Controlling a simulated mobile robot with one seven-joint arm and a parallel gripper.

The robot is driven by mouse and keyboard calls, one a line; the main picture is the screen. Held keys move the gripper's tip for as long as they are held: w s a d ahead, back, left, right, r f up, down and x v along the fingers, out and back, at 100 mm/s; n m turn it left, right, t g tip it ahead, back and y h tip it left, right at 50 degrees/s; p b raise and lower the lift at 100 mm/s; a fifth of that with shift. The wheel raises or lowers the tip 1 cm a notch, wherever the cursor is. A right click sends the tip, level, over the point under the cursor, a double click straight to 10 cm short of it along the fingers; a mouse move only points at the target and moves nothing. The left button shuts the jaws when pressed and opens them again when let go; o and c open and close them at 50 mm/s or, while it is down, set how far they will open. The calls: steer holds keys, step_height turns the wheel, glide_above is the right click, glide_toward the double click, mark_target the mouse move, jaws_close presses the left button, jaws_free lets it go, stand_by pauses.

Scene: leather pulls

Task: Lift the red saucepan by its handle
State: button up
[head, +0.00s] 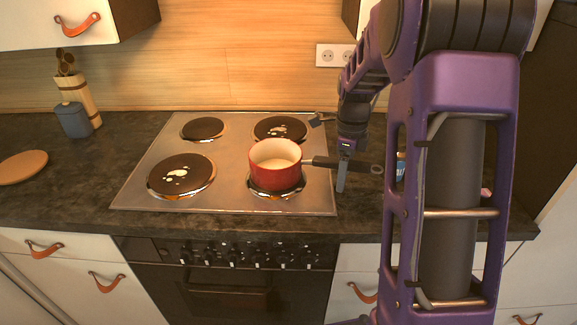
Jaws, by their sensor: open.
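The red saucepan (274,170) stands upright on the front right burner of the stove, with a pale inside. Its dark handle (362,167) points right, out past the stove's edge over the counter. My gripper (342,184) points down at the handle, with a finger showing in front of it. The jaws are open. The far finger is hidden, so I cannot tell whether the handle lies between the fingers or whether they touch it.
The steel stove top (228,160) has several dark burners. A wooden board (22,166) and a blue-grey container (73,119) stand at the left. A dark utensil (320,119) lies near the back right burner. My purple arm hides much of the right counter.

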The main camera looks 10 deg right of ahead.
jaws_close()
steer(key=shift+r, duration=0.1)
stand_by(1.2)
